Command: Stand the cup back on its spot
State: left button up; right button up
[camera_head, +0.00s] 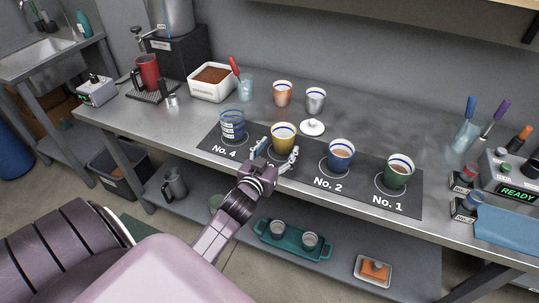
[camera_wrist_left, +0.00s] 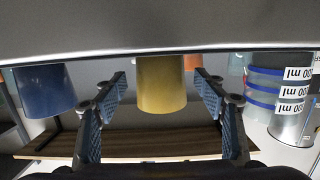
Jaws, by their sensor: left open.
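A yellow cup (camera_head: 284,136) stands upright on the dark mat (camera_head: 240,152) at the spot between No. 4 and No. 2. My left gripper (camera_head: 275,154) is at its near side, open, with a finger to either side of the cup. In the left wrist view, the picture is upside down and the yellow cup (camera_wrist_left: 162,88) shows between the spread fingers, with gaps on both sides. The spot's number is mostly hidden by the gripper. My right gripper is not in view.
A blue-banded beaker (camera_head: 232,124) stands at No. 4, a blue cup (camera_head: 341,154) at No. 2, a green cup (camera_head: 398,172) at No. 1. A white lid (camera_head: 312,127) and two cups (camera_head: 283,93) (camera_head: 315,100) stand behind.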

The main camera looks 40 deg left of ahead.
pick_arm(q)
jog(key=v, duration=0.9)
jog(key=shift+s, duration=0.2)
jog(key=shift+d, duration=0.1)
